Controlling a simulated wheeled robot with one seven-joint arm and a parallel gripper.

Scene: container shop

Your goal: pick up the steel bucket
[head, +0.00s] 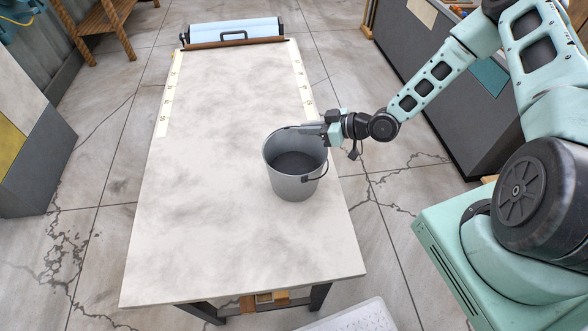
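The steel bucket (290,187) is grey, open at the top and upright on the pale worktable (200,235), right of the table's middle. Its inside looks dark and its wire handle with a black grip hangs at the right front. My gripper (306,129) reaches in from the right, level with the bucket's far right rim. Its dark fingers overlap the rim in the head view. I cannot tell whether they touch or grip the rim, and the gap between them cannot be made out.
A roll holder with a blue roll (232,30) sits at the table's far end. Ruler strips (168,95) run along both sides. A grey cabinet (440,70) stands at the right and a panelled block (30,140) at the left.

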